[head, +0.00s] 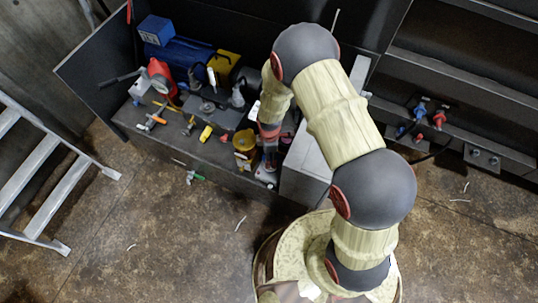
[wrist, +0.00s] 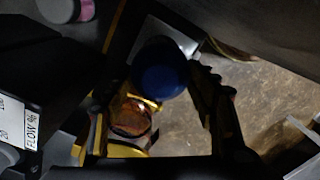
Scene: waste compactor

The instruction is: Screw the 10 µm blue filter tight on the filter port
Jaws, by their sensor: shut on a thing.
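A dark blue round filter (wrist: 160,68) shows end-on in the wrist view, between the fingertips of my gripper (wrist: 165,82). My gripper is shut on it; the black right finger runs up along its right side, and the left finger is lost in shadow. In the head view my gripper (head: 270,152) hangs over the front of the dark bench, just right of a yellow container. The filter cannot be made out there. The filter port is hidden, so I cannot tell whether the filter touches it. The 10 µm marking is not readable.
The yellow container (head: 243,140) with brownish contents stands close to my gripper; it also shows in the wrist view (wrist: 130,118). A grey box (head: 306,172) stands to the right. A ladder (head: 50,165) stands left.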

